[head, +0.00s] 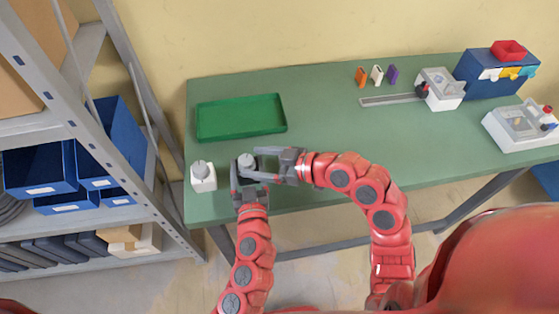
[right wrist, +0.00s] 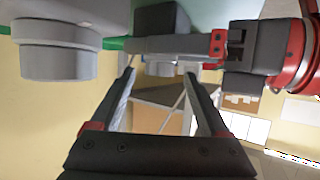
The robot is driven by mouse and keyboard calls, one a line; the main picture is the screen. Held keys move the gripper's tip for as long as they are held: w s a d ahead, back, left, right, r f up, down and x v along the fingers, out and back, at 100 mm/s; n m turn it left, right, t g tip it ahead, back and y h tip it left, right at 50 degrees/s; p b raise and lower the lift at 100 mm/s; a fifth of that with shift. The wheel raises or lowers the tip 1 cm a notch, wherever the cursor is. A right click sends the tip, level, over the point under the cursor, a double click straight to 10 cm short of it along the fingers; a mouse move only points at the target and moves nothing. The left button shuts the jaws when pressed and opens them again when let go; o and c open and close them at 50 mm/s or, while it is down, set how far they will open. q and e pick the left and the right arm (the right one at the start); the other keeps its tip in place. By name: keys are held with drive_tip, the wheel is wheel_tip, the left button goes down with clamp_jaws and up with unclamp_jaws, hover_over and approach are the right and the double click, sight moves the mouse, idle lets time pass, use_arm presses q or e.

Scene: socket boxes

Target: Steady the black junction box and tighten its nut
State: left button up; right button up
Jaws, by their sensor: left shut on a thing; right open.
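The black junction box (right wrist: 163,20) stands at the table's front edge. In the head view it is mostly hidden by the grippers, and its grey round nut (head: 246,160) shows on top. My left gripper (head: 247,181) is shut on the box from the front. It also shows in the right wrist view (right wrist: 222,45), a finger lying along the box. My right gripper (head: 263,165) is open and reaches in from the right at nut height. In the right wrist view the nut (right wrist: 160,68) appears between its spread fingertips; I cannot tell whether they touch it.
A white box (head: 203,184) with a grey nut stands close by on the left. A green tray (head: 240,136) lies behind. Farther right are colored pieces (head: 377,75), a small device (head: 440,90), a blue bin (head: 495,75) and another device (head: 520,125). The middle table is clear.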

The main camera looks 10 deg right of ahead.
drive_tip(key=v, duration=1)
drive_tip(key=shift+s+d, duration=0.2)
drive_tip(key=shift+d, duration=0.1)
drive_tip(key=w+n+g, duration=0.1)
drive_tip(key=w+d+n+g+y, duration=0.1)
drive_tip(key=w+n+g, duration=0.1)
drive_tip(key=w+d+n+g+y, duration=0.1)
drive_tip(key=shift+w+d+g, duration=0.15)
drive_tip(key=shift+w+g, duration=0.15)
drive_tip(key=shift+w, duration=0.1)
drive_tip(key=x, duration=1.1)
drive_tip(key=shift+a+f, duration=0.1)
drive_tip(key=shift+a, duration=0.3)
